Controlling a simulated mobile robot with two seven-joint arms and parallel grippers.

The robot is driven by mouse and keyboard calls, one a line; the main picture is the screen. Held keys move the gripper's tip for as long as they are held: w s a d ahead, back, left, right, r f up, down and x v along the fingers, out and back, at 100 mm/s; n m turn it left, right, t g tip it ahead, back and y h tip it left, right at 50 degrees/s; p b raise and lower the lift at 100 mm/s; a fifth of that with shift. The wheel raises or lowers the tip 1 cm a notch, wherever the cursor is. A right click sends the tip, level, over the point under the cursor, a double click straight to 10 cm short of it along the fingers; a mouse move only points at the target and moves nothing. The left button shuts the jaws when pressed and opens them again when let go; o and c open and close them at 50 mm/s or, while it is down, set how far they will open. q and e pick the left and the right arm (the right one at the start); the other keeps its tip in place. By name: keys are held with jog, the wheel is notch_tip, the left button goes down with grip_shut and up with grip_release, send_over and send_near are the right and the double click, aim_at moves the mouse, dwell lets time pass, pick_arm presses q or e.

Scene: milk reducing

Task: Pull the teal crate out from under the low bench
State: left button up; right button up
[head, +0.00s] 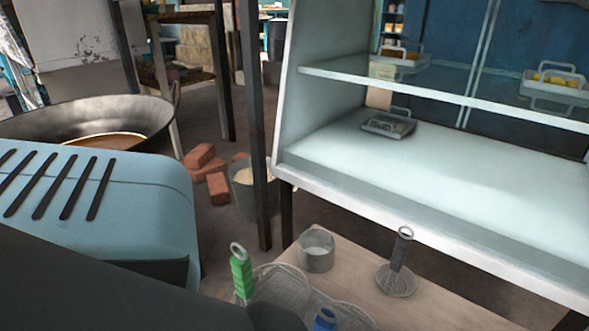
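A low bench (350,300) with a pale wooden top stands at the bottom centre, below a glass-fronted cabinet. I see no teal crate under it; the space beneath the bench is hidden from this angle. A pale teal casing with black slots (140,200) stands at the left, apart from the bench; I cannot tell that it is a crate. Neither gripper can be made out. A dark, smooth shape fills the bottom left corner, and I cannot tell what it is.
A bucket (244,192), bricks (205,160) and a wide pan (85,118) stand behind. Floor shows left of the bench.

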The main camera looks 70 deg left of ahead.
pick_arm(q)
grip_shut()
dwell(1.2)
